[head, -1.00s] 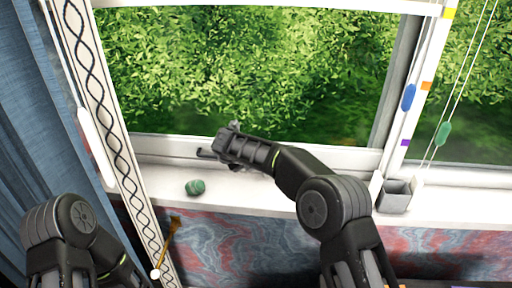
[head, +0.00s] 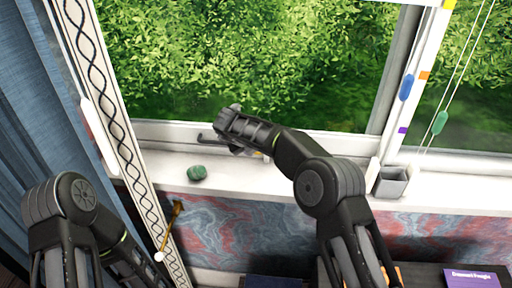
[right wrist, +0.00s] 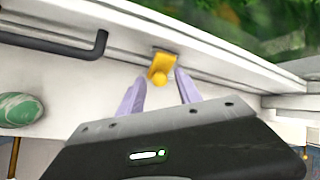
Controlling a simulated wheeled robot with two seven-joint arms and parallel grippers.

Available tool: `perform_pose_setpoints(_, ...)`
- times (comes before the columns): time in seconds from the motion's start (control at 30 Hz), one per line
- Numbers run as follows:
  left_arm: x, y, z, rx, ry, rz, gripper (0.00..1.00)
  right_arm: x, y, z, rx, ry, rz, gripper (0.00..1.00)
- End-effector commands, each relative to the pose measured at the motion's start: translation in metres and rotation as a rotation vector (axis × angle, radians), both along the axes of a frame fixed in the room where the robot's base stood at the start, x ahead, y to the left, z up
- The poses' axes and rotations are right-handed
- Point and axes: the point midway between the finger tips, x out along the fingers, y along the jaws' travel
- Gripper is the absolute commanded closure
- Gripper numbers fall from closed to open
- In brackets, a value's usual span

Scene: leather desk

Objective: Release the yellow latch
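The yellow latch (right wrist: 161,67) sits on the pale window frame in the right wrist view, with a rounded knob at its lower end. In the head view it is mostly hidden behind my right gripper. My right gripper (right wrist: 160,80) is open, its two pale fingers spread either side of the latch's knob. I cannot tell whether they touch it. In the head view my right gripper (head: 226,122) is at the window's lower frame. My left arm is at the lower left of the head view, and its gripper is not visible.
A dark bar handle (right wrist: 60,43) lies left of the latch. A green striped stone (head: 197,173) rests on the sill. A grey open box (head: 392,182) stands right. Blue (head: 406,88) and green (head: 440,122) pieces hang at right. A brass rod (head: 170,229) is at lower left.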

Motion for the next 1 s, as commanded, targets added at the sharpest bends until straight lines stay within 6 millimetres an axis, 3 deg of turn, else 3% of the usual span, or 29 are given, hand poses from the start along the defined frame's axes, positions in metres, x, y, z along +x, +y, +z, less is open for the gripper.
perform_pose_setpoints(0.37, 0.0, 0.0, -0.003, -0.001, -0.001, 0.0, 1.0, -0.003, 0.002, 0.004, 0.001, -0.001, 0.001, 0.58)
perform_pose_setpoints(0.8, 0.001, -0.003, -0.021, -0.006, -0.01, -0.001, 1.0, -0.036, 0.023, 0.054, 0.0, 0.0, 0.002, 0.58)
perform_pose_setpoints(1.0, 0.001, -0.003, -0.021, -0.006, -0.011, -0.001, 1.0, -0.041, 0.025, 0.062, -0.001, 0.0, 0.001, 0.58)
